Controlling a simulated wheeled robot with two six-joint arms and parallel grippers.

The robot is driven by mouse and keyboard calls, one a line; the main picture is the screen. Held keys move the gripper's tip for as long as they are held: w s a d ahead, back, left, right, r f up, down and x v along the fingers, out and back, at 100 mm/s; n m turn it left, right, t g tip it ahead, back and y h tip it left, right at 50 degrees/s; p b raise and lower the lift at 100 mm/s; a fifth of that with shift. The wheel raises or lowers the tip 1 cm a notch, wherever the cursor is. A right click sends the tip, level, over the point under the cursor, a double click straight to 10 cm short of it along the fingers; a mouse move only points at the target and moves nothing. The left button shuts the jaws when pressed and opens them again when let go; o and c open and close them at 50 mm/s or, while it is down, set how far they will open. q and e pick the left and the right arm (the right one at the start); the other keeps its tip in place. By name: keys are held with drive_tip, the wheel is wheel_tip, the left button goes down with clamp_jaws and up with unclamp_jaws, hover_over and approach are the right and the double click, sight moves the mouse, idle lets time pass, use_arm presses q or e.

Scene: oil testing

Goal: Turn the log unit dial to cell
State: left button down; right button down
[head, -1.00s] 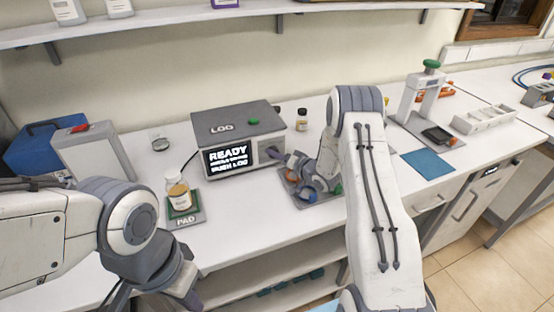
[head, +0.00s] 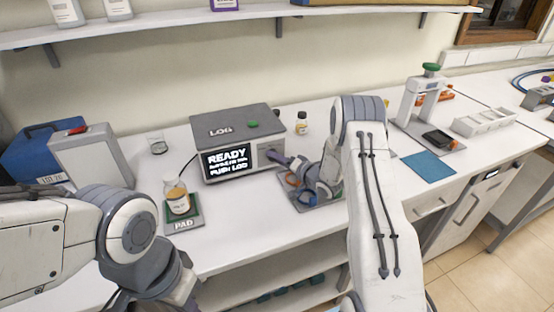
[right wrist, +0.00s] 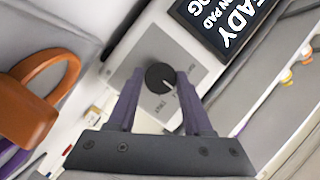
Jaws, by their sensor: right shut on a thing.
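The dial (right wrist: 160,76) is a small dark round knob with a white pointer line, on the light front panel (right wrist: 150,42). Its small labels are too blurred to read. My right gripper (right wrist: 159,82) is shut on the dial, one purple finger on each side; in the head view its fingers reach the panel's right part (head: 272,158). My left gripper (head: 188,300) is mostly cut off at the lower left.
A jar of amber liquid (head: 177,198) stands on the green-topped PAD (head: 185,223) left of the unit. A small bottle (head: 302,123) stands behind right. A tray with coloured loops (head: 325,200) lies below my right wrist. A blue mat (head: 428,166) lies further right.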

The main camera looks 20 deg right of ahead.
drive_tip(key=shift+c, duration=1.5)
unclamp_jaws()
drive_tip(key=b+v, duration=0.2)
drive_tip(key=v, duration=0.8)
drive_tip(key=shift+s+b, duration=0.2)
drive_tip(key=shift+b, duration=0.1)
drive_tip(key=shift+r, duration=0.1)
